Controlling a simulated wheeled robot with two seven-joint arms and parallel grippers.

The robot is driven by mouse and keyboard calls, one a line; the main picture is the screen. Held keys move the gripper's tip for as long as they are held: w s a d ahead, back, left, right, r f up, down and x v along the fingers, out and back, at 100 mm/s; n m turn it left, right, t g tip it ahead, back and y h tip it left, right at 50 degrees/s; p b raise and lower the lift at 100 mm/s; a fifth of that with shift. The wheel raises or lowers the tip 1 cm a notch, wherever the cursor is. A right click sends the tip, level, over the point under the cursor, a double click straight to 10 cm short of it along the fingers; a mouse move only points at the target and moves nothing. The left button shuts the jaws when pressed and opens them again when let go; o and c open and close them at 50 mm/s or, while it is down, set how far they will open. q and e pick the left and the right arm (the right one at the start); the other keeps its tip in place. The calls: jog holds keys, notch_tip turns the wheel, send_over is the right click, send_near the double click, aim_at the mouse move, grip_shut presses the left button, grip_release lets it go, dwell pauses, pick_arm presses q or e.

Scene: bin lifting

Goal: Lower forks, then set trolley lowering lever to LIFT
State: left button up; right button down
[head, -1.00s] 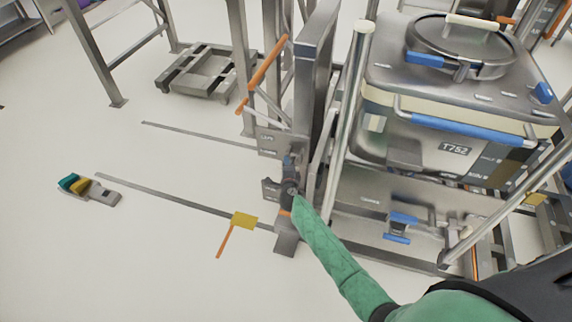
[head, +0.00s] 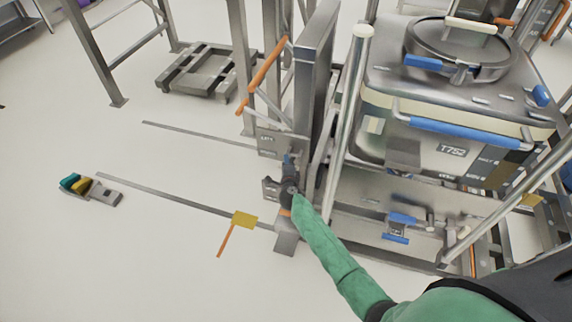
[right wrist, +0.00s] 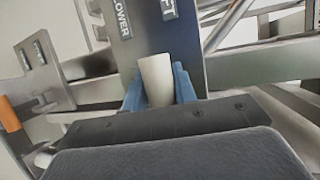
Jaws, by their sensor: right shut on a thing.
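My right gripper (head: 287,168) is at the lever plate low on the trolley's mast (head: 316,60). In the right wrist view its blue fingers (right wrist: 160,88) are shut on the pale lowering lever (right wrist: 156,76). Above the lever a grey plate carries a LOWER label (right wrist: 121,18) and a partly cut-off label ending in "FT" (right wrist: 168,9). The lever's tip is below both labels; its exact setting is hard to tell. The two long thin forks (head: 180,195) (head: 200,135) stretch left from the mast, low over the floor. My left gripper is not in view.
A steel bin marked T752 (head: 450,150) with a round lid stands right of the mast. An orange handle (head: 263,68) sticks out near the mast. A yellow block (head: 244,219) with an orange bar is by the near fork. A low grey dolly (head: 205,72) stands behind. Floor at left is mostly clear.

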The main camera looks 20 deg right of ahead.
jog(key=shift+w+d+r, duration=0.15)
jog(key=shift+d+r, duration=0.05)
jog(key=shift+r, duration=0.1)
jog(key=c, duration=1.2)
grip_release()
jog(key=shift+o, duration=0.2)
jog(key=shift+f, duration=0.15)
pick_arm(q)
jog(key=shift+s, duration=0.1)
pick_arm(e)
jog(key=shift+s+a+f, duration=0.1)
jog(key=shift+s+a, duration=0.05)
jog(key=shift+s, duration=0.35)
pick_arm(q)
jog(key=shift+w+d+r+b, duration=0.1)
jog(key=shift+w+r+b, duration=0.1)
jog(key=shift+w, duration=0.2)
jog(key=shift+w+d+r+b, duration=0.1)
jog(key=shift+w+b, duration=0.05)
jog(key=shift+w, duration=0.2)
pick_arm(e)
jog(key=v, duration=0.7)
jog(key=shift+r, duration=0.2)
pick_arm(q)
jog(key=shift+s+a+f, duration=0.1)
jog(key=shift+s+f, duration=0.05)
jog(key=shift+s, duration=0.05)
